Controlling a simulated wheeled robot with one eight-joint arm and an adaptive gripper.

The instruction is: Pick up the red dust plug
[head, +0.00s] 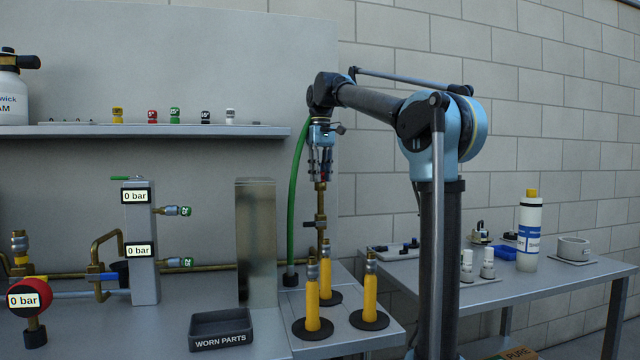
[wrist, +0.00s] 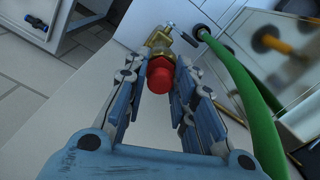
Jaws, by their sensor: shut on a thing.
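The red dust plug (wrist: 160,77) is a short red cylinder with a brass collar, seen between my fingers in the wrist view. It is in line with the brass valve fitting (wrist: 160,40) beyond it; I cannot tell whether it is still seated there. My gripper (wrist: 158,62) is shut on the plug, with blue-grey fingers on either side. In the head view my gripper (head: 321,176) points down at the top of the upright brass pipe (head: 321,200); its fingers mostly hide the plug there.
A green hose (head: 294,200) rises close beside my gripper. Several yellow-handled fittings (head: 312,308) stand around the pipe base. A metal box column (head: 256,240) and a black WORN PARTS tray (head: 221,343) are to the left. A shelf (head: 150,131) holds several small coloured caps.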

